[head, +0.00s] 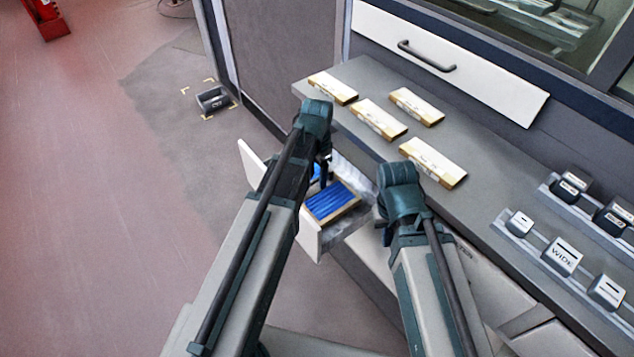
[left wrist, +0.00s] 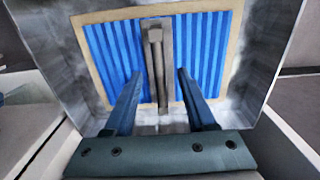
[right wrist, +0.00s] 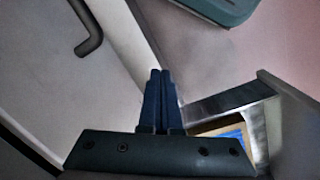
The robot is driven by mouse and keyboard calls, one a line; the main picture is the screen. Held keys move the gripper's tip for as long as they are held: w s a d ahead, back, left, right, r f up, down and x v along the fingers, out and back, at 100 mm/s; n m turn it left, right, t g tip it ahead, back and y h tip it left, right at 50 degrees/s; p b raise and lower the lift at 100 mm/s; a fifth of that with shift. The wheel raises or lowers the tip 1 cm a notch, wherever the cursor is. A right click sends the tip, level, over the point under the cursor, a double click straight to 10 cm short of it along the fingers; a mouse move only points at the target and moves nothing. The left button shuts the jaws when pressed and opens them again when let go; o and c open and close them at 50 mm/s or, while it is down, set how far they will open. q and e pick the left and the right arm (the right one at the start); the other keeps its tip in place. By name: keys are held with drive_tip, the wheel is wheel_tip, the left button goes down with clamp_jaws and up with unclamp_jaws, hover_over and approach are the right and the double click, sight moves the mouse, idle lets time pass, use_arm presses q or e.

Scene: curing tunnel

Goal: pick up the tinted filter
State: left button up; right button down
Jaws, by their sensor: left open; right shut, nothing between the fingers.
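The tinted filter (head: 332,202) has blue pleats in a pale frame and lies in an open drawer (head: 308,238). In the left wrist view the filter (left wrist: 210,50) fills the upper middle. A grey bar (left wrist: 158,65) with a thicker block at its top runs over its middle; I cannot tell whether it belongs to the filter. My left gripper (left wrist: 155,75) is open and empty, its fingers on either side of the bar. My right gripper (right wrist: 160,72) is shut and empty, beside the drawer. A corner of the filter (right wrist: 235,135) shows in the right wrist view.
Several pale boxes (head: 378,119) lie on the grey counter (head: 480,170) behind the drawer. Labelled blocks (head: 562,257) stand in racks at the right. A closed drawer front with a dark handle (head: 428,58) is at the back.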

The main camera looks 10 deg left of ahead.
sight(317, 178)
use_arm(q)
drive_tip(key=shift+c, duration=0.2)
clamp_jaws()
idle(0.3)
idle(0.7)
drive_tip(key=shift+r, duration=0.15)
wheel_tip(317, 178, up, 5)
drive_tip(key=p, duration=0.5)
drive_tip(key=shift+r+p, duration=1.15)
drive_tip(key=shift+p, duration=0.1)
